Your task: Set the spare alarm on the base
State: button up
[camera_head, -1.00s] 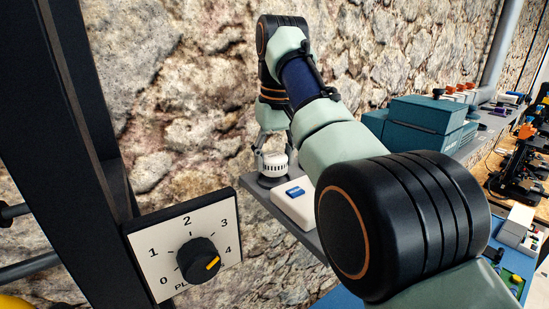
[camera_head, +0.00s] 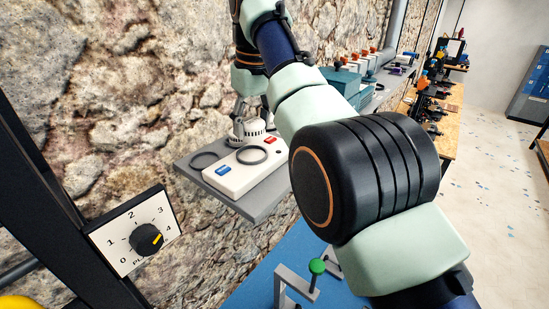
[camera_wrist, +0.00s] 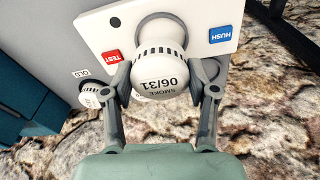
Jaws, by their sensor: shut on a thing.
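My gripper (camera_wrist: 160,92) is shut on a white round alarm with side slots, the spare alarm (camera_wrist: 165,82), marked "SMOKE 06/31". In the head view the held alarm (camera_head: 249,131) is just behind the white panel (camera_head: 232,178). Whether it touches anything there is unclear. The panel has a blue button (camera_head: 222,169), a red button (camera_head: 270,140) and a dark ring (camera_head: 252,155). A second white alarm (camera_wrist: 90,97) stands by an "OLD" label (camera_wrist: 82,73).
The panel lies on a grey wall shelf (camera_head: 258,204) against rough stone. Teal boxes (camera_head: 342,83) stand further along. A dial plate (camera_head: 131,232) and dark post are at the left front.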

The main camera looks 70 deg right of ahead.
aim_at(252, 156)
jog(key=shift+w+f, duration=0.1)
jog(key=shift+f, duration=0.1)
notch_tip(252, 156, down, 4)
jog(key=b, duration=0.4)
jog(key=shift+w+f+b, duration=0.15)
jog(key=shift+f+b, duration=0.1)
jog(key=shift+b, duration=0.1)
jog(key=shift+f+b, duration=0.25)
jog(key=shift+b, duration=0.05)
jog(key=o, duration=1.2)
jog(key=shift+r, duration=0.1)
jog(key=r+p, duration=0.1)
jog(key=r, duration=0.1)
jog(key=r+p, duration=0.4)
jog(key=shift+s+a, duration=0.2)
jog(key=shift+s, duration=0.1)
jog(key=shift+f, duration=0.1)
jog(key=shift+d, duration=0.1)
